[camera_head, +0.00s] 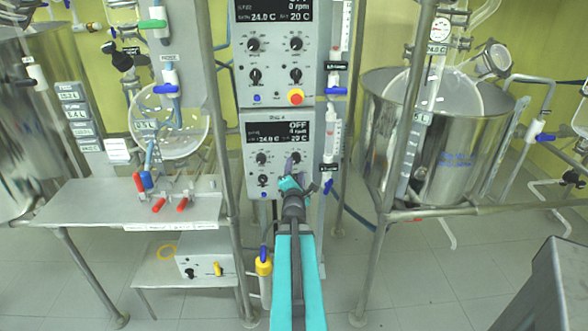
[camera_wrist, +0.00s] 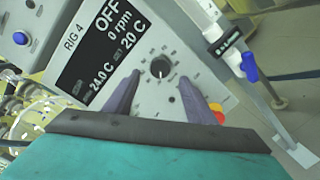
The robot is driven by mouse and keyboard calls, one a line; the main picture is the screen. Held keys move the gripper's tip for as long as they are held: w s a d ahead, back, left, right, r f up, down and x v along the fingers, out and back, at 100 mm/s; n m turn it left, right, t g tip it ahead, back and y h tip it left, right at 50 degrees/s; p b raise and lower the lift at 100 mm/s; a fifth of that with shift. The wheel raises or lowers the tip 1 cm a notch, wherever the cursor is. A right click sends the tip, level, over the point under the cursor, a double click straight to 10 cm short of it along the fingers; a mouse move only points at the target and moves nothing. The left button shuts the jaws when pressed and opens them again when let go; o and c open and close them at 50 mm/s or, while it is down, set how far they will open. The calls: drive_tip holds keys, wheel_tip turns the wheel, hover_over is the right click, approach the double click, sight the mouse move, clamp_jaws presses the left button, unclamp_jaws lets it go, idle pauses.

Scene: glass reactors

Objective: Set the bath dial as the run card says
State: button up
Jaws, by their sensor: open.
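The RIG 4 control panel (camera_head: 250,140) is in the middle of the head view. Its display (camera_wrist: 104,50) reads OFF, 0 rpm, 24.0 C and 20 C. A black dial (camera_wrist: 160,67) with a light pointer mark sits below the display in the wrist view; its label is too small to read. My gripper (camera_head: 290,165) is at the right side of this panel. In the wrist view my gripper (camera_wrist: 159,80) is open, with its purple fingers either side of the dial and apart from it. My gripper hides the panel's lower right part in the head view.
A second panel (camera_head: 242,80) with dials and a red-yellow button (camera_head: 296,97) is just above. A blue-handled valve (camera_head: 328,187) is close at right. A small white card (camera_head: 118,150) hangs at left; its text is unreadable. Metal posts flank the panels.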

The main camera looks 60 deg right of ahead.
sight(296, 160)
drive_tip(key=shift+w+d, duration=0.35)
drive_tip(key=shift+d, duration=0.3)
drive_tip(key=shift+x, duration=2.2)
